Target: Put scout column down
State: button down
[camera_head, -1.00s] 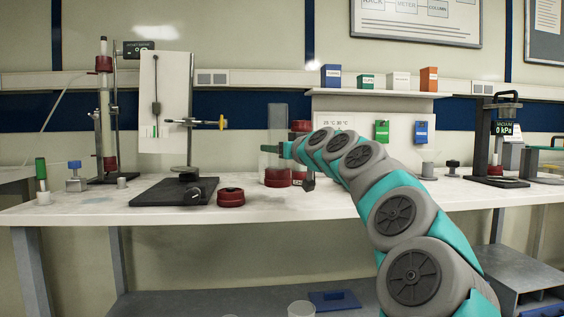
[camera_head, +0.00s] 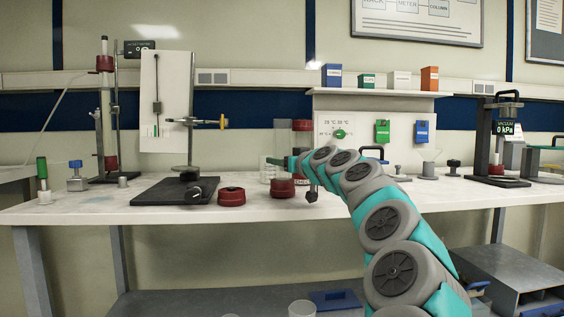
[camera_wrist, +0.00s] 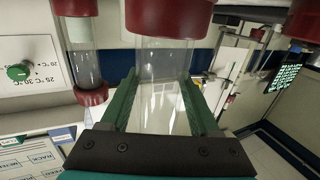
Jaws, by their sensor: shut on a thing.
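The scout column appears to be the clear tube (camera_head: 281,135) with a dark red end piece (camera_head: 283,188) at its bottom. My gripper (camera_head: 274,161) is shut on the tube and holds it upright over the white bench. In the wrist view the green fingers of my gripper (camera_wrist: 160,104) lie on either side of the clear tube (camera_wrist: 164,75), with its red end piece (camera_wrist: 170,17) at the top of the picture. The red end piece is at or just above the bench top; I cannot tell whether it touches. My arm hides part of the area behind.
A second red-capped column (camera_head: 300,126) stands close behind, right of the held one; it also shows in the wrist view (camera_wrist: 84,60). A red ring-shaped piece (camera_head: 231,197) and a black stand base (camera_head: 174,190) lie to the left. A shelf (camera_head: 375,93) with small boxes stands behind.

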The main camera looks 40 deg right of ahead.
jog(key=shift+f, duration=0.1)
jog(key=shift+c, duration=0.6)
grip_release()
jog(key=shift+r, duration=0.2)
jog(key=shift+s+f, duration=0.1)
jog(key=shift+s, duration=0.25)
jog(key=s+a, duration=0.2)
jog(key=s, duration=0.9)
jog(key=shift+s+b, duration=0.15)
jog(key=shift+b, duration=0.25)
